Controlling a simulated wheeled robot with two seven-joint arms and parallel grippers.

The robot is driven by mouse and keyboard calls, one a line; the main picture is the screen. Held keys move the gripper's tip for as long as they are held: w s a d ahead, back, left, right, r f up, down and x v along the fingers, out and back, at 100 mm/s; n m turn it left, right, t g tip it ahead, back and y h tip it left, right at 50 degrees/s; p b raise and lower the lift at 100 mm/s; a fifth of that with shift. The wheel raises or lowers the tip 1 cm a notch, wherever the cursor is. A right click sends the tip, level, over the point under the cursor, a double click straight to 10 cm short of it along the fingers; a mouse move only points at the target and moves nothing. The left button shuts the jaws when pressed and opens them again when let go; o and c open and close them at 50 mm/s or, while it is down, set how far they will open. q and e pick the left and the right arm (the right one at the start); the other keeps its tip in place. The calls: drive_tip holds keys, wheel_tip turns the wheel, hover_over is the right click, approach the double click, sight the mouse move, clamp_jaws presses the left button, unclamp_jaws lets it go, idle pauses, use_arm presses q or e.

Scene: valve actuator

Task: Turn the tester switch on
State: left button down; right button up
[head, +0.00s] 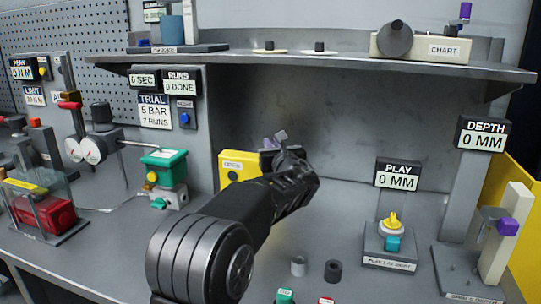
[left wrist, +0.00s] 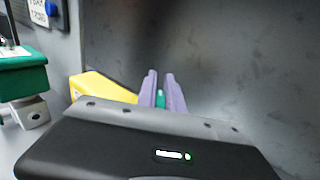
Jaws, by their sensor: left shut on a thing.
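My left gripper (head: 273,143) reaches in from the bottom middle of the head view, with its tips at the right side of a yellow box (head: 236,163). In the left wrist view its two purple fingers (left wrist: 160,86) are close together on a small green piece (left wrist: 160,98). The yellow box (left wrist: 98,87) lies just left of the fingers there. The green piece looks like a switch lever, but its base is hidden behind my gripper. My arm also hides the box's right part in the head view. My right gripper is not in view.
A green-topped valve unit (head: 164,168) stands left of the yellow box. A shelf (head: 320,62) overhangs the back. Two small cylinders (head: 333,270) stand in front, and the PLAY stand (head: 390,243) is to the right. The grey back wall right of the gripper is clear.

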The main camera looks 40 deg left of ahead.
use_arm(q)
drive_tip(key=d+m+t+h+b, duration=0.1)
drive_tip(key=m+t+h+b, duration=0.1)
drive_tip(key=h, duration=0.4)
drive_tip(key=d+m+t+h+b, duration=0.1)
drive_tip(key=m+t+h+b, duration=0.1)
drive_tip(key=m+h+b, duration=0.2)
drive_tip(key=w+m+t+h+b, duration=0.1)
drive_tip(key=m+h+b, duration=0.2)
drive_tip(key=m+h, duration=0.4)
drive_tip(key=shift+d+r+t+h+b, duration=0.25)
drive_tip(key=shift+d+t+h+b, duration=0.15)
drive_tip(key=shift+h, duration=0.3)
drive_tip(key=shift+s+d+f+m+g+h+p, duration=0.1)
drive_tip(key=shift+d+m+g+h+p, duration=0.1)
drive_tip(key=shift+m+h+p, duration=0.3)
drive_tip(key=shift+s+d+f+m+g+h+p, duration=0.1)
drive_tip(key=shift+m+g+h+p, duration=0.15)
drive_tip(key=shift+h+p, duration=0.3)
drive_tip(key=shift+w, duration=0.1)
drive_tip(key=c, duration=1.5)
unclamp_jaws()
drive_tip(key=shift+o, duration=0.2)
